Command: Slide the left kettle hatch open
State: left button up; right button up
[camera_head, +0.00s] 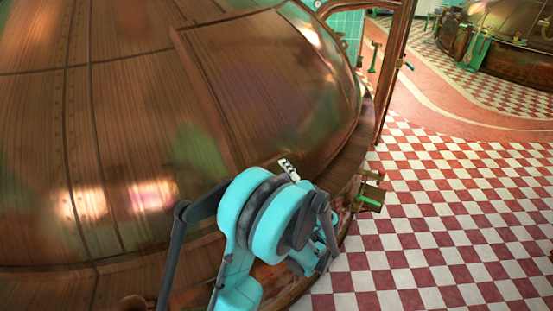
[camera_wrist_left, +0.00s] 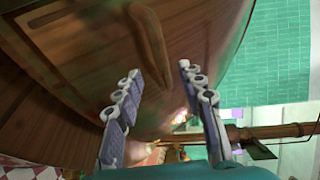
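The large copper kettle (camera_head: 60,130) fills the left of the head view. A raised panel with dark edges, which looks like its hatch (camera_head: 255,75), lies on the upper right of the dome. My left gripper (camera_head: 289,169) is at the panel's lower part, mostly hidden behind my turquoise wrist. In the left wrist view its two fingers (camera_wrist_left: 160,72) are apart with nothing between them. Beyond the fingertips, a long brown raised bar, like a handle (camera_wrist_left: 150,48), stands on the copper surface. I cannot tell whether the fingers touch the copper. My right gripper is not in view.
A copper pipe frame (camera_head: 388,75) rises beside the kettle. A small brass fitting (camera_head: 370,192) with a green part sits by the kettle's rim. The red and white checked floor (camera_head: 450,220) is clear at right. Another kettle (camera_head: 510,35) stands far back.

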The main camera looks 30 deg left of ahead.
aim_at(276, 160)
pick_arm(q)
jog(key=shift+w+a, duration=0.15)
jog(key=shift+a, duration=0.2)
jog(key=b+x, duration=0.1)
jog(key=x, duration=0.6)
jog(key=shift+b, duration=0.4)
jog(key=shift+r, duration=0.1)
grip_shut()
